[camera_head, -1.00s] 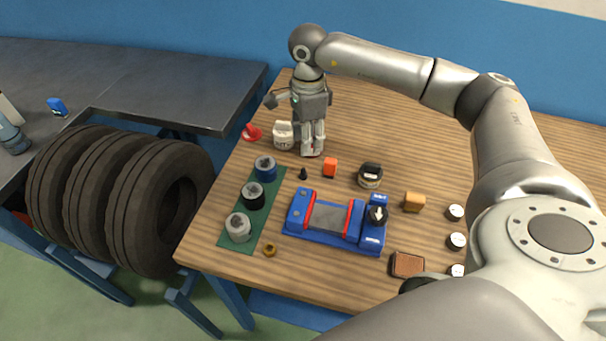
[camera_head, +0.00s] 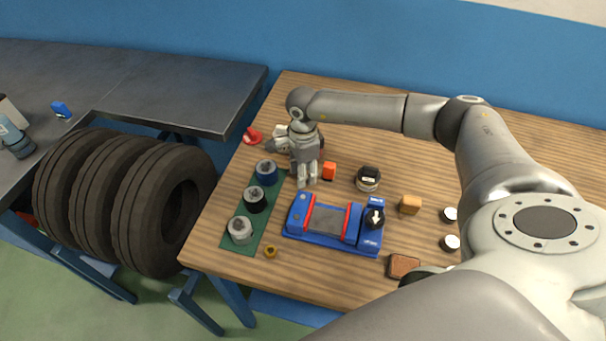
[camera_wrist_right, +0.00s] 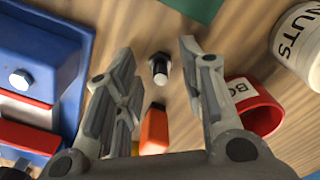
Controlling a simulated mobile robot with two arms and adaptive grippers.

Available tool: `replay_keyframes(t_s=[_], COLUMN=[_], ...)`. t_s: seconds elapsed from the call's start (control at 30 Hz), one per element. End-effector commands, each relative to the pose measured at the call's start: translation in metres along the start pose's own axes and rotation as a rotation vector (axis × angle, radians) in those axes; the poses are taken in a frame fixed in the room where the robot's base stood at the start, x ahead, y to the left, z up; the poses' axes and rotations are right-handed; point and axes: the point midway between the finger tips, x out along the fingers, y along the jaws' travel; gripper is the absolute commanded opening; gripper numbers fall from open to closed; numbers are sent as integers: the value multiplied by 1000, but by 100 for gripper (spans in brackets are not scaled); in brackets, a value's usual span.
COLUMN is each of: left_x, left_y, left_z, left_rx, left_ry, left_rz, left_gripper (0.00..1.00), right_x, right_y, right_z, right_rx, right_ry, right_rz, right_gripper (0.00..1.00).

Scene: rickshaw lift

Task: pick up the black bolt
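The black bolt (camera_wrist_right: 159,68) shows in the right wrist view with a dark head and a paler end, on the wooden table between the open fingers of my right gripper (camera_wrist_right: 158,48). Neither finger appears to touch it. In the head view, my right gripper (camera_head: 307,184) points down over the table near the green mat, and its fingers hide the bolt. How high the fingertips are above the table is hard to tell. My left gripper is not in view.
A blue fixture (camera_head: 322,219) lies in front, and a green mat (camera_head: 268,231) with several cylinders is to the left. A red container (camera_wrist_right: 258,106) and a white NUTS container (camera_wrist_right: 301,45) are near the right finger.

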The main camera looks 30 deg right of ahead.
Motion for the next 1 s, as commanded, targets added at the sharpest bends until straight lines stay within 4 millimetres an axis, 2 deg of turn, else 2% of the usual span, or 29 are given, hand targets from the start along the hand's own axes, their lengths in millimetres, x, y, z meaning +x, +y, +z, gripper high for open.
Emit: replay_keyframes(t_s=[0.17,0.47,0.83,1.0], left_x=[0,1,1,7], left_y=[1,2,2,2], left_z=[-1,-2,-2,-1], left_rx=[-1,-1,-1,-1], left_ry=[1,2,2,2], left_rz=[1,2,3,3], left_gripper=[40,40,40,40], right_x=[1,0,0,-7], right_y=[0,0,0,-1], right_z=[0,0,0,0], right_rx=[0,1,1,1], right_ry=[0,0,0,0], right_rz=[0,0,-1,-2], right_gripper=[37,0,0,0])
